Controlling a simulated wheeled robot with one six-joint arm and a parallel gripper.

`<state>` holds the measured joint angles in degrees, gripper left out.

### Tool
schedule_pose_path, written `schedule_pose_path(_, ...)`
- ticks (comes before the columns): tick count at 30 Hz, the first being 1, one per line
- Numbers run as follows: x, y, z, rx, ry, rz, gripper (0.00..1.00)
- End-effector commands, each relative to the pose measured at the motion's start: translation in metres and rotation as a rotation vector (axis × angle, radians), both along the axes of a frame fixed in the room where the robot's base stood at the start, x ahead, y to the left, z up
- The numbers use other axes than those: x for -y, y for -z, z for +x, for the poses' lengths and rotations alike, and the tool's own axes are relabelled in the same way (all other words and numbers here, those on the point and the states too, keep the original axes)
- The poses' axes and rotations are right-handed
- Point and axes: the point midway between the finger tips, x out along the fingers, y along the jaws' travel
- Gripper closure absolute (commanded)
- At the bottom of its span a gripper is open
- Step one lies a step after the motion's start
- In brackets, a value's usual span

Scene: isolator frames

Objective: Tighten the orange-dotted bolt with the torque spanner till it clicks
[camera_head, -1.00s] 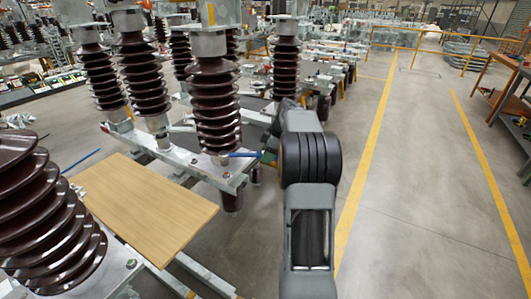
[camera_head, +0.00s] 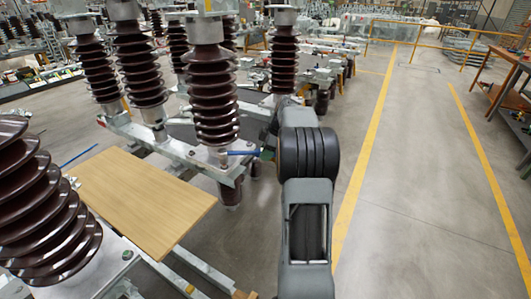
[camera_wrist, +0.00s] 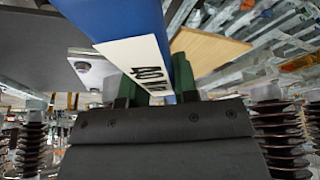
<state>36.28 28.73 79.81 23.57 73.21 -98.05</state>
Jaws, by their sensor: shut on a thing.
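The blue torque spanner (camera_head: 242,153) lies roughly level in the head view, its far end by the foot of the middle brown insulator (camera_head: 214,95). In the wrist view the spanner's blue body (camera_wrist: 120,18) and white label, reading about "40 N", fill the upper middle. My gripper (camera_wrist: 157,88) is shut on it, with a green finger on each side. A bolt (camera_head: 192,152) shows on the metal beam left of the spanner. I cannot make out an orange dot, and I cannot tell whether the spanner's head sits on a bolt.
A wooden board (camera_head: 145,200) lies across the frame in front. A large ribbed insulator (camera_head: 45,205) stands at the near left, and several more stand behind. The floor right of my arm is clear, with a yellow line (camera_head: 362,160) along it.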

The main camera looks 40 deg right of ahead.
Motion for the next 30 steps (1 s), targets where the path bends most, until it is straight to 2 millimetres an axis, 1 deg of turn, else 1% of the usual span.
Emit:
schedule_pose_path(17,-0.0005,-0.0011,0.0010,0.002,0.000,0.000,1.00)
schedule_pose_path(30,-0.0005,0.0072,0.0009,0.002,0.000,0.000,1.00)
